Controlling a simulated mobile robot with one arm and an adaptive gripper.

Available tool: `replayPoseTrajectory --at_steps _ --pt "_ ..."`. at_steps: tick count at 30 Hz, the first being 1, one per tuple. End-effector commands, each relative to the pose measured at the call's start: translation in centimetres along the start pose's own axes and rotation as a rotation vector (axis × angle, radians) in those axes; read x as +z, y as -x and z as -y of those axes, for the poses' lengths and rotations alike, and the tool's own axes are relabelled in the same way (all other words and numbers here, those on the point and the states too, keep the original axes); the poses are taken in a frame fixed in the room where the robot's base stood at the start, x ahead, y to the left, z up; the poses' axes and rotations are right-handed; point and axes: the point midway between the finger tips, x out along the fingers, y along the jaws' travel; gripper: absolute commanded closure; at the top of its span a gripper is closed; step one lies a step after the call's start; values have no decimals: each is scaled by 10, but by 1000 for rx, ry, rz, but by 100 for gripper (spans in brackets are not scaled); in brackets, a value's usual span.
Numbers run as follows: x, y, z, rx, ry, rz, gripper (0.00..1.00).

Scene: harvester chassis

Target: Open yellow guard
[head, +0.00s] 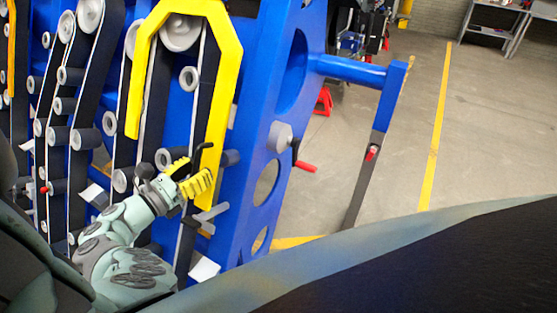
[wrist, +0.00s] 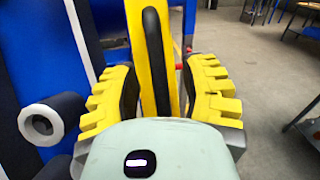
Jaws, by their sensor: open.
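The yellow guard (head: 226,55) is an arch-shaped frame over the belts and rollers of the blue chassis, in the upper middle of the head view. Its right leg runs down past my gripper (head: 192,178). In the wrist view the guard (wrist: 133,25) stands straight ahead, with a black handle (wrist: 157,60) on it. My gripper (wrist: 160,95) is open, with one yellow-padded finger on each side of the handle. Gaps show between the fingers and the handle. The handle's lower end is hidden behind the pale gripper body.
Belts and grey rollers (wrist: 42,122) lie left of the guard. A red-handled crank (head: 304,166) sticks out of the blue chassis (head: 262,95) to the right of my gripper. A blue arm (head: 350,70) projects farther right. Open floor (head: 490,120) lies beyond.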

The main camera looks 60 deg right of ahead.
Motion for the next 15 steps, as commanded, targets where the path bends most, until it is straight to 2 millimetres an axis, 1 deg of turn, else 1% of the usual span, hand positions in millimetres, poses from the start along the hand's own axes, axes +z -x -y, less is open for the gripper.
replayPoseTrajectory --at_steps 1,2,15 --pt "0 -1 1 -4 0 0 57" --pt "0 -1 1 -4 0 0 51" --pt "0 0 1 -3 0 0 97"
